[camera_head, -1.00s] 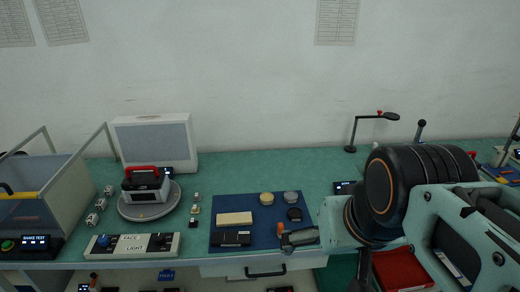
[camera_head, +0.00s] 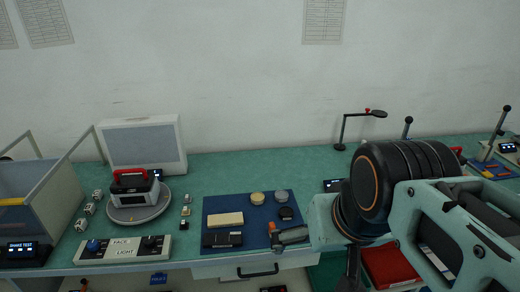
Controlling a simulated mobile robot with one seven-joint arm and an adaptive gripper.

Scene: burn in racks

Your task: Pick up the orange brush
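No orange brush can be made out for certain. A small orange-tipped item (camera_head: 84,283) shows at the bottom left, below the bench edge, too small to name. My arm reaches in from the right over the bench. A dark part under its wrist, likely my gripper (camera_head: 351,268), points down in front of the bench. Its fingertips are not clear, and no held object is seen.
The blue mat holds a beige block (camera_head: 225,219), a black device (camera_head: 222,239) and several round pieces. To the left are a round turntable (camera_head: 120,215) and a grey bin (camera_head: 40,205). A red tray (camera_head: 388,267) sits below my arm. The bench behind the mat is clear.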

